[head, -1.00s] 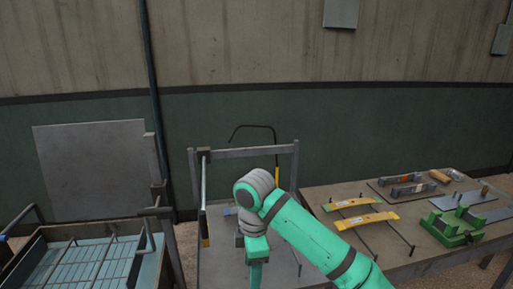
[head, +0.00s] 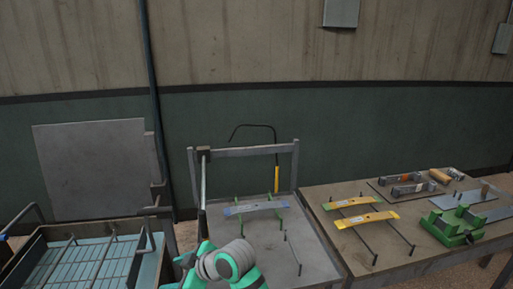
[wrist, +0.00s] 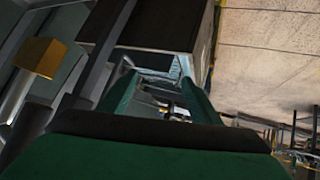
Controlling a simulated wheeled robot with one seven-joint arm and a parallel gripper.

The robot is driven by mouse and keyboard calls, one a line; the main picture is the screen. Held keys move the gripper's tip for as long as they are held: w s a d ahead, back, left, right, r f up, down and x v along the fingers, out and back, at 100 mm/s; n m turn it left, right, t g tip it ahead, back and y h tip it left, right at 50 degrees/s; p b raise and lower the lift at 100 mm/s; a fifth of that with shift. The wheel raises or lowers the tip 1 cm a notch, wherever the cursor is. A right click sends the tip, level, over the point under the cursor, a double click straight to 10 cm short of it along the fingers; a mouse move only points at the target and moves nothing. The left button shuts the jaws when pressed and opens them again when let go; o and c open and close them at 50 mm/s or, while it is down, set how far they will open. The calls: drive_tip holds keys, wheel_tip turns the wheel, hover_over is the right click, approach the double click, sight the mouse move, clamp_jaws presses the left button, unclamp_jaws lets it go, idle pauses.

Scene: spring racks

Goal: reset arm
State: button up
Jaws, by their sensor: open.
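My arm's green links and grey joint show low in the head view, at the bottom edge in front of the middle table (head: 300,262). The tip of my arm is not visible there. In the wrist view my gripper (wrist: 160,78) shows as two green fingers set apart, with nothing held between them. A dark, box-like edge (wrist: 150,22) is close beyond the fingertips.
A blue-grey spring strip (head: 256,208) rests across green supports on the middle table. Yellow strips (head: 366,219) and a green fixture (head: 452,228) are on the right table. A wire-racked bin (head: 85,262) stands at left. A post-and-bar frame (head: 250,152) rises behind the middle table.

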wheel_tip(320, 180, down, 5)
drive_tip(key=s+a+m+t+y, duration=0.2)
drive_tip(key=s+m+t, duration=0.1)
drive_tip(key=m+t, duration=0.5)
drive_tip(key=s+d+f+m+t+h, duration=0.3)
drive_tip(key=s+d+f+m+h, duration=0.5)
drive_tip(key=s+d+f+m, duration=0.5)
drive_tip(key=s+d+r+n+h, duration=0.1)
drive_tip(key=s+d, duration=0.5)
drive_tip(key=s, duration=0.6)
drive_tip(key=s+d+r+n+h, duration=0.2)
drive_tip(key=s+d, duration=0.4)
drive_tip(key=s, duration=0.6)
drive_tip(key=shift+s+r+n+h, duration=0.3)
drive_tip(key=shift+r+n, duration=0.3)
drive_tip(key=shift+n, duration=0.1)
